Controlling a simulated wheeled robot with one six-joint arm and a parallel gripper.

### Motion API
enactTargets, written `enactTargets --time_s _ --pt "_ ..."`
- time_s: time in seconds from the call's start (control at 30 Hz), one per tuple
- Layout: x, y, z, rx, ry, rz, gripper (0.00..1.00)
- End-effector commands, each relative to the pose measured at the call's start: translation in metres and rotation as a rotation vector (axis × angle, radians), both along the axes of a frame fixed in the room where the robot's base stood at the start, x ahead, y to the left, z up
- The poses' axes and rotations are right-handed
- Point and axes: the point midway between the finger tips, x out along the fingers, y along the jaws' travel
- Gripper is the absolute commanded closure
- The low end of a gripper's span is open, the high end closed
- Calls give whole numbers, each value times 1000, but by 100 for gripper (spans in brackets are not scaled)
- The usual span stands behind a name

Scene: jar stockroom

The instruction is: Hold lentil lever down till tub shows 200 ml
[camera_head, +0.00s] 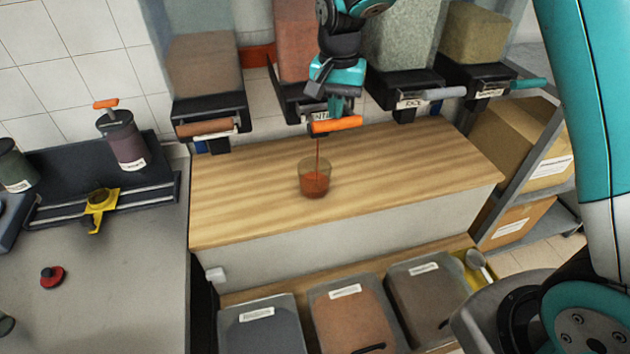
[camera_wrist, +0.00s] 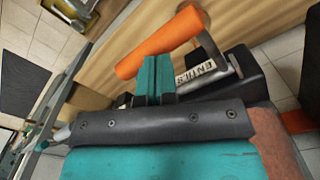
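The lentil dispenser (camera_head: 295,52) holds orange-red grains. Its orange lever (camera_head: 337,125) also shows in the wrist view (camera_wrist: 158,45), beside a label partly reading "ENTILS". My gripper (camera_head: 335,107) is at the lever from above. In the wrist view its teal fingers (camera_wrist: 154,72) are together, with tips at or against the lever; exact contact is hard to tell. A thin reddish stream falls from under the lever into the clear tub (camera_head: 313,165). The tub stands upright on the wooden counter and is partly filled with lentils. No volume marks are readable.
Other dispensers flank it: one with a brown lever (camera_head: 204,127) at left, one with a grey lever (camera_head: 443,94) and one with a teal lever (camera_head: 530,83) at right. The wooden counter (camera_head: 420,165) is clear around the tub. Lidded bins (camera_head: 350,320) stand below in front.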

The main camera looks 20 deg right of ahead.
Motion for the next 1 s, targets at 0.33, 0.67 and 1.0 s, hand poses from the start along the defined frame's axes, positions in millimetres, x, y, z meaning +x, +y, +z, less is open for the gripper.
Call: enactTargets --time_s 0.33,0.67,1.0 --pt "0 0 33 0 1 0 100" --pt "0 0 82 0 0 0 100" --pt "0 0 80 0 0 0 100"
